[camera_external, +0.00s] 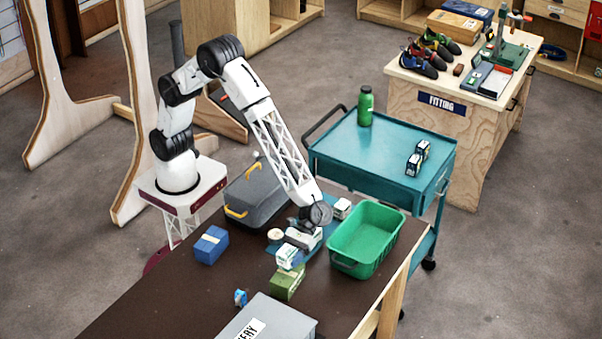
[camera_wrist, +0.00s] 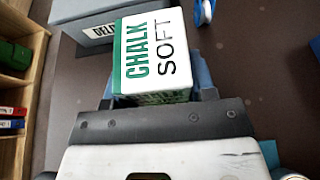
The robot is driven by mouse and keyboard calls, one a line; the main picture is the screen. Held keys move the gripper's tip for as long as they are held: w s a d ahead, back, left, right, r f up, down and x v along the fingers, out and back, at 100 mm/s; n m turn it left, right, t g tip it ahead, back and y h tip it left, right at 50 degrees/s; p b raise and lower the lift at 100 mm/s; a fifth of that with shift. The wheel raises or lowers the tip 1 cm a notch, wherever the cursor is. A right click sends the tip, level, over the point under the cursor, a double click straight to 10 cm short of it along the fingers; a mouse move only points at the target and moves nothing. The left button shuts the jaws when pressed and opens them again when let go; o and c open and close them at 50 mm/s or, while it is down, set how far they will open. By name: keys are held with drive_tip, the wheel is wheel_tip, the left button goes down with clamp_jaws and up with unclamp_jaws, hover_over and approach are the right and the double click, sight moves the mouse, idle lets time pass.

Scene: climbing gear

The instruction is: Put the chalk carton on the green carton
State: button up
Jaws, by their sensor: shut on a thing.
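The chalk carton (camera_external: 287,257) is a white and green box. In the wrist view its white face reading "CHALK SOFT" (camera_wrist: 152,48) fills the upper middle. My gripper (camera_external: 294,248) is shut on it, with a blue-grey finger at either side in the wrist view (camera_wrist: 155,90). The green carton (camera_external: 287,284) stands on the brown table, directly below the chalk carton in the external view. The two look very close; I cannot tell whether they touch.
A green tub (camera_external: 340,262) stands to the right and a dark grey case (camera_external: 262,190) behind. A blue box (camera_external: 211,245) is at the left, a grey delivery box (camera_external: 275,318) in front. A small blue item (camera_external: 240,297) lies nearby. The table's left front is clear.

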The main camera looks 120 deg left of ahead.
sight(289, 264)
drive_tip(key=shift+f, duration=1.6)
drive_tip(key=shift+f, duration=0.2)
drive_tip(key=o, duration=0.9)
drive_tip(key=shift+o, duration=0.2)
drive_tip(key=shift+r, duration=0.2)
drive_tip(key=v, duration=1.2)
